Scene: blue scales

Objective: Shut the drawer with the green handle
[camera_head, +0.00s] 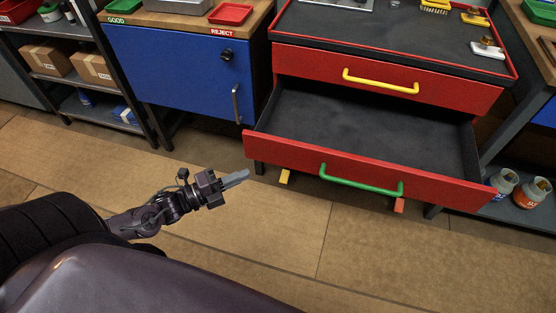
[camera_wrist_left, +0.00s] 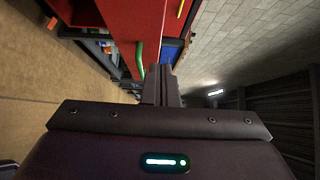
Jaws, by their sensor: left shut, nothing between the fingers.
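The drawer with the green handle (camera_head: 272,144) is the lower drawer of a red cabinet. It stands pulled far out, and its dark inside looks empty. Its green handle (camera_head: 361,181) runs along the red front. My left gripper (camera_head: 244,175) is shut and empty, in front and to the left of the drawer front, apart from it. In the left wrist view the closed fingers (camera_wrist_left: 161,82) point toward the cabinet, and the green handle (camera_wrist_left: 140,60) shows just left of them. My right gripper is in neither view.
The upper drawer with a yellow handle (camera_head: 380,82) is closed. A blue cabinet (camera_head: 180,72) stands to the left, and a shelf with boxes (camera_head: 92,68) is farther left. Jars (camera_head: 531,192) sit on a low shelf at right. The floor before the drawer is clear.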

